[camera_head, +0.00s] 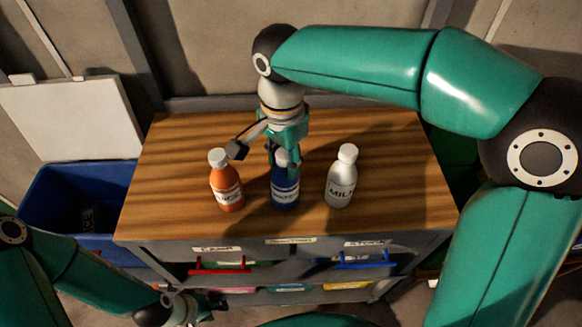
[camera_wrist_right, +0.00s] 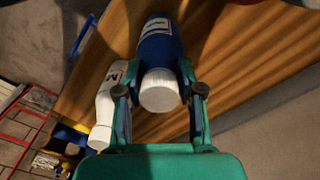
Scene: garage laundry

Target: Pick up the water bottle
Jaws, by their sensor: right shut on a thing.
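The water bottle (camera_head: 285,190) is dark blue with a white cap and stands upright at the middle of the wooden top, between the other two bottles. My right gripper (camera_head: 283,152) comes down on it from behind and above. In the right wrist view, my right gripper's fingers (camera_wrist_right: 160,78) are shut on the blue bottle (camera_wrist_right: 160,47), one on each side near its white cap. Whether its base touches the wood is hard to see. My left gripper (camera_head: 188,308) is low at the left, in front of the cabinet; its fingers are unclear.
An orange juice bottle (camera_head: 226,183) stands close on the left and a white milk bottle (camera_head: 341,178) on the right. The wooden cabinet top (camera_head: 400,150) is otherwise bare. Drawers with red and blue handles face the front. A blue bin (camera_head: 60,195) is at the left.

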